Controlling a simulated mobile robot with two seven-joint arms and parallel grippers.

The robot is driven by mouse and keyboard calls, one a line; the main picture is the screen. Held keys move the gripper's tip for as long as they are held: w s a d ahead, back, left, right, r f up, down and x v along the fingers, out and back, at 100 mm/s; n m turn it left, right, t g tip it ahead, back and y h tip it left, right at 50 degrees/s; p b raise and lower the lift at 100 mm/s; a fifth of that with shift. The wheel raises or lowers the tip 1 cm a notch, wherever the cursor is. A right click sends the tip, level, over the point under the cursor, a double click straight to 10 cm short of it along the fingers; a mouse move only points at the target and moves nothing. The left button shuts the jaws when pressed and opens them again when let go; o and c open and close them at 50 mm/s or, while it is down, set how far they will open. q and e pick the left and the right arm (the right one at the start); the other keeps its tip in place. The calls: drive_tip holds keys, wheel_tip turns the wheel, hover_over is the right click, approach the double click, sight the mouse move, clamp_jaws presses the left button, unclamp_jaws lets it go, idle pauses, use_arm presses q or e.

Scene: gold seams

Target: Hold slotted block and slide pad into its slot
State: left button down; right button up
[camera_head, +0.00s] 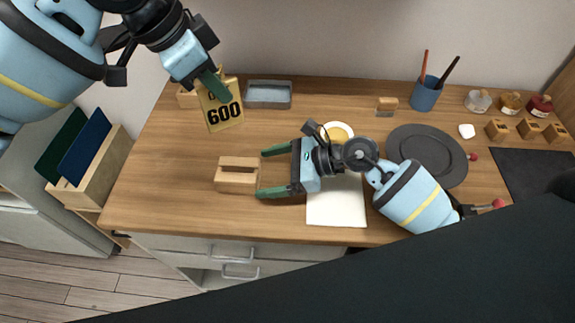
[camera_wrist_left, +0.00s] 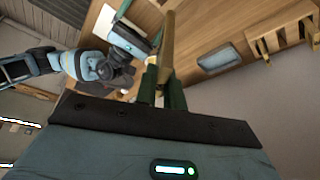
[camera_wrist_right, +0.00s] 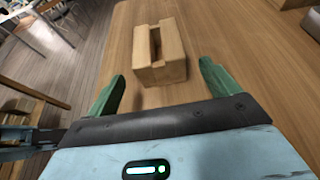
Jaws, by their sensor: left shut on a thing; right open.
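The slotted block (camera_head: 237,180) is a light wooden block with a long slot in its top, upright on the table's left part. In the right wrist view the block (camera_wrist_right: 160,66) lies ahead, between the lines of the fingers. My right gripper (camera_head: 270,171) is open and empty, just right of the block, its green fingers pointing at it. My left gripper (camera_head: 217,88) is shut on the yellow pad (camera_head: 221,108), marked "600", and holds it in the air above and behind the block. In the left wrist view the pad (camera_wrist_left: 167,50) shows edge-on between the green fingers.
A grey tray (camera_head: 268,95) stands at the back, by a wooden holder partly hidden behind the pad. A white sheet (camera_head: 337,203), dark plate (camera_head: 427,152) and blue cup (camera_head: 425,95) lie to the right. Bare wood surrounds the block.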

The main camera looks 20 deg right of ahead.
sight(243, 176)
drive_tip(key=x, duration=0.7)
drive_tip(key=c, duration=1.2)
use_arm(q)
wheel_tip(243, 176, down, 3)
drive_tip(key=m+g, duration=0.1)
drive_tip(key=m, duration=0.2)
drive_tip(key=shift+f+m+g, duration=0.15)
drive_tip(key=shift+m+g, duration=0.15)
drive_tip(key=shift+f+m+g, duration=0.4)
drive_tip(key=shift+f+m, duration=0.55)
drive_tip(key=shift+m, duration=0.25)
